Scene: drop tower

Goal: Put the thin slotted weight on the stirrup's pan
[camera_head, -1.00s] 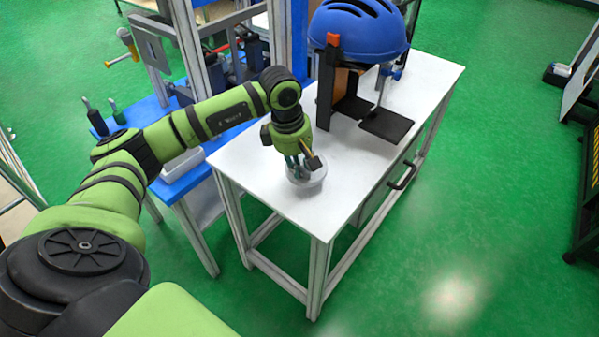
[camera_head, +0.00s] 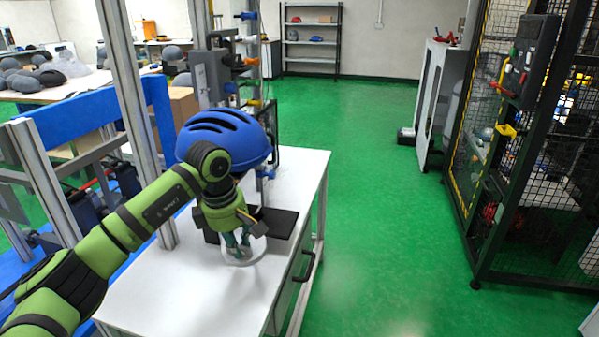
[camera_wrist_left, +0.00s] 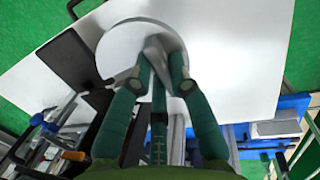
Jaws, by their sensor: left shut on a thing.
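My left gripper (camera_head: 238,246) is shut on the thin slotted weight (camera_head: 257,246), a pale grey disc held roughly level over the white table. In the left wrist view the teal fingers (camera_wrist_left: 160,72) grip the weight (camera_wrist_left: 120,45) at its middle, and its round rim shows beyond them. The stirrup's pan (camera_head: 280,221), a flat black plate, lies just beyond and to the right of the weight. A dark plate, seemingly the pan (camera_wrist_left: 72,62), shows left of the disc in the wrist view. The height of the weight above the table is unclear. My right gripper is out of view.
A blue helmet (camera_head: 226,134) stands on the rig behind my gripper. The white table (camera_head: 170,290) is clear in front. A metal post (camera_head: 130,110) and a blue bench stand at left. Open green floor lies to the right.

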